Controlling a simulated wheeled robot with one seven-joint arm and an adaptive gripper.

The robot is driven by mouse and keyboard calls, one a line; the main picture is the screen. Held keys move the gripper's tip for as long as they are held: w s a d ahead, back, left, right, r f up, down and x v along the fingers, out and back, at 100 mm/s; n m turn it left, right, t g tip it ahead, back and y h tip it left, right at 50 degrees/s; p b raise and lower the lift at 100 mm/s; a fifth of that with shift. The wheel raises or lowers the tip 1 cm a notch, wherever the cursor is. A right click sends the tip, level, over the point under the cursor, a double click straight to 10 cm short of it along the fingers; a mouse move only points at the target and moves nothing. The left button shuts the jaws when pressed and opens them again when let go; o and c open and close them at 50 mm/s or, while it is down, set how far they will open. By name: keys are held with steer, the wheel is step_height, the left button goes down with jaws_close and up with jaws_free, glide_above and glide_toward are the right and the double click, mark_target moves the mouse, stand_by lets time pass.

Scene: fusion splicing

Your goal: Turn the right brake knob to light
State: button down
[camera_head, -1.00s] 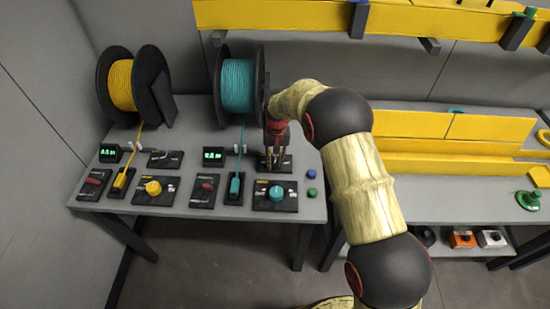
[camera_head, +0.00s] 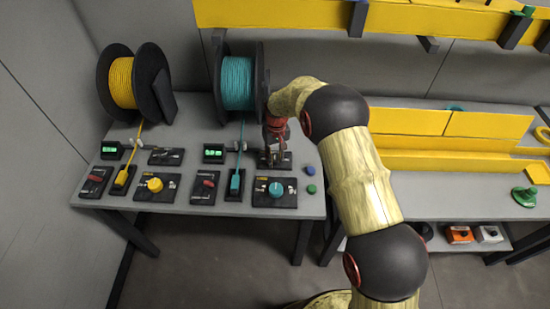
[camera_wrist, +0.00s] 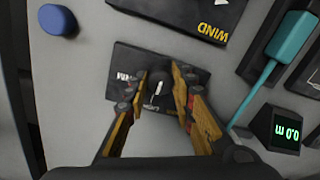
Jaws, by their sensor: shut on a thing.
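The right brake knob (camera_wrist: 158,87) is a small black knob with a white pointer line, on a black panel (camera_wrist: 128,57) in the wrist view. The panel also shows in the head view (camera_head: 286,164), behind the teal-knob panel. My gripper (camera_wrist: 157,96) points down over it, with a yellow-and-black finger on each side of the knob, shut on it. In the head view my gripper (camera_head: 276,156) covers the knob. The pointer lies roughly along the picture's vertical; the panel's labels are partly hidden by the fingers.
A teal knob (camera_head: 275,189) sits on the WIND panel in front. A teal connector (camera_head: 236,181) and a lit display (camera_head: 214,153) are to the left. A teal spool (camera_head: 236,84) stands behind.

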mark_target(276, 159)
steer(key=c, duration=1.5)
jaws_free()
step_height(276, 159, up, 12)
steer(key=shift+d, duration=0.2)
steer(key=shift+w, duration=0.1)
